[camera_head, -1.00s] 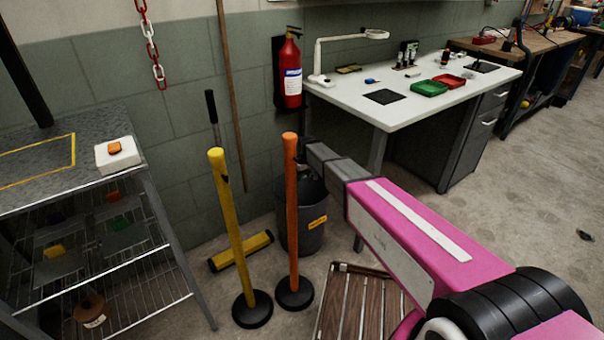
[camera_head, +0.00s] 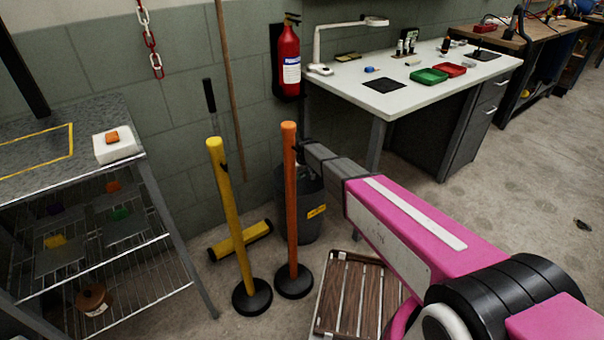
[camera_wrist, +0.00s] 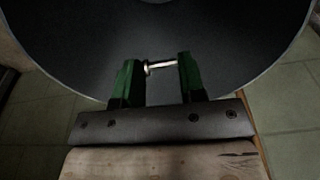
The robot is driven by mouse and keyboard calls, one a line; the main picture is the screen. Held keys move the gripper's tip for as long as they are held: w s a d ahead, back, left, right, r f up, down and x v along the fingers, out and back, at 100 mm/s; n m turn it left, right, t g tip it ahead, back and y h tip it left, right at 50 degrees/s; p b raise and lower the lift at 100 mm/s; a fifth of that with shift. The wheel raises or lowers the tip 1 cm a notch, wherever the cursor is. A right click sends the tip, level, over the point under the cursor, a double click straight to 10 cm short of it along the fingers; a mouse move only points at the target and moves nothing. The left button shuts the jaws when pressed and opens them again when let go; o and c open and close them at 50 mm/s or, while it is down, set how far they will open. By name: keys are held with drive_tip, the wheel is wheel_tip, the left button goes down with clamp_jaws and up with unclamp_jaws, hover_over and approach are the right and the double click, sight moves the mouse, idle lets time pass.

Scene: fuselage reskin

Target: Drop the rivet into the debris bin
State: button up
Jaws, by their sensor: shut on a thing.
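The rivet (camera_wrist: 160,67) is a small, pale metal pin with a head at its left end. It lies crosswise between the green fingertips of my gripper (camera_wrist: 158,74) in the wrist view, and the gripper is shut on it. Behind it, the dark round inside of the debris bin (camera_wrist: 85,40) fills most of the wrist view, so the rivet is over the bin opening. In the head view the bin (camera_head: 316,225) is dark grey with a yellow label, against the wall. My fingers and the rivet are hidden there behind the orange post.
A white workbench (camera_head: 420,85) is to the right, a wire shelf rack (camera_head: 165,230) to the left. A wooden slatted platform (camera_head: 345,290) lies on the floor.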

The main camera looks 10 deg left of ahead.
drive_tip(key=o, duration=1)
drive_tip(key=shift+c, duration=0.2)
wheel_tip(320, 180, up, 11)
drive_tip(key=s+d, duration=0.1)
drive_tip(key=shift+f, duration=0.15)
drive_tip(key=shift+d, duration=0.1)
